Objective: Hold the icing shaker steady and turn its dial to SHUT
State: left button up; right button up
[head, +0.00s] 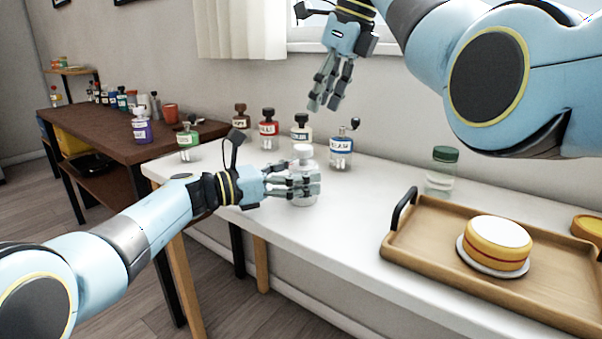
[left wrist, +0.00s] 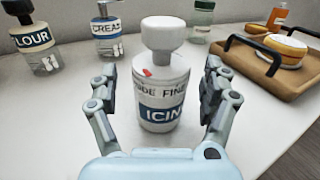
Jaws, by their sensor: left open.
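The icing shaker (head: 304,151) stands upright on the white table, white with a broad white top. In the left wrist view the shaker (left wrist: 162,92) shows a blue label with "ICIN" visible, other lettering above it and a small red mark on its shoulder. The top knob (left wrist: 163,32) is the dial; its setting cannot be read. My left gripper (head: 310,184) is open, its fingers on either side of the shaker's body, with gaps to both sides in the wrist view. My right gripper (head: 323,104) hangs above and behind the shaker, fingers pointing down, apart and empty.
Labelled bottles stand behind the shaker, among them a red-labelled one (head: 268,130) and a blue-labelled one (head: 341,150). A green-lidded jar (head: 442,172) and a wooden tray (head: 405,246) with a cake (head: 497,243) are to the right. The table's front middle is clear.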

pick_arm(q)
jog(key=shift+w+d, duration=0.15)
jog(key=shift+d, duration=0.3)
jog(key=shift+c, duration=0.3)
jog(key=c, duration=1.3)
